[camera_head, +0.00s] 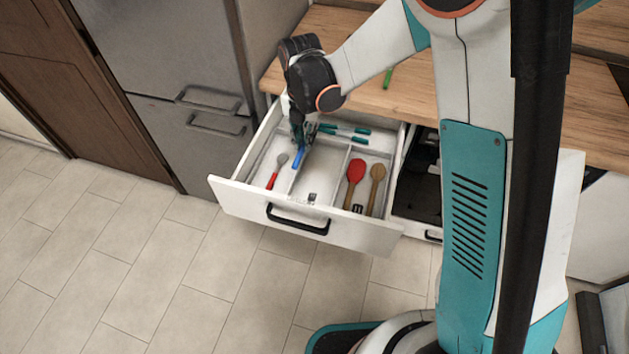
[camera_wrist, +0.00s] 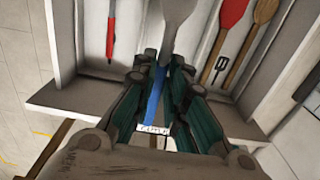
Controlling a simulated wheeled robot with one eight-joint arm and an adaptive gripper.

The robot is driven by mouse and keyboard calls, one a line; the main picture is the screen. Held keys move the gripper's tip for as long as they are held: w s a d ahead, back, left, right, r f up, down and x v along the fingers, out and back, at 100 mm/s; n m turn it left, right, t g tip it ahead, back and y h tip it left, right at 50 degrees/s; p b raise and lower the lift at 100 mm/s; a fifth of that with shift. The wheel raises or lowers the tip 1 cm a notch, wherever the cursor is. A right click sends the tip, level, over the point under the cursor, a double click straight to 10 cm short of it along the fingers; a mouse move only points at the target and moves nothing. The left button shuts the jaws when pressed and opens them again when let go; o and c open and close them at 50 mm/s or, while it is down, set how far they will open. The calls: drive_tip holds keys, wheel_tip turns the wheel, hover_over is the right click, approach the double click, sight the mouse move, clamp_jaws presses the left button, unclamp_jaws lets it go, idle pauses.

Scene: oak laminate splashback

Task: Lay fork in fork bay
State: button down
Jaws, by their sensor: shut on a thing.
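A utensil with a blue handle (camera_head: 298,160), apparently the fork, is shut in my gripper (camera_head: 301,143). In the wrist view its blue handle (camera_wrist: 156,95) runs between my fingers (camera_wrist: 164,85), and its grey head (camera_wrist: 176,10) extends to the top edge; tines are not visible. My gripper is over the open drawer, near the divider between the left and middle bays. The middle bay (camera_head: 318,178) has a small label at its front, shown in the wrist view too, but too small to read surely. Whether the utensil touches the bay floor cannot be told.
A red-handled spoon (camera_head: 275,172) lies in the left bay. Teal-handled utensils (camera_head: 358,135) lie at the back. The worktop (camera_head: 410,100) overhangs behind.

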sight(306, 186)
wheel_tip(306, 186, down, 20)
drive_tip(key=b, duration=0.6)
drive_tip(key=shift+r, duration=0.25)
drive_tip(key=shift+f, duration=0.1)
drive_tip(key=c, duration=2)
unclamp_jaws()
drive_tip(key=shift+o, duration=0.5)
drive_tip(key=shift+r, duration=0.5)
wheel_tip(306, 186, up, 11)
drive_tip(key=p, duration=0.4)
drive_tip(key=shift+r, duration=0.15)
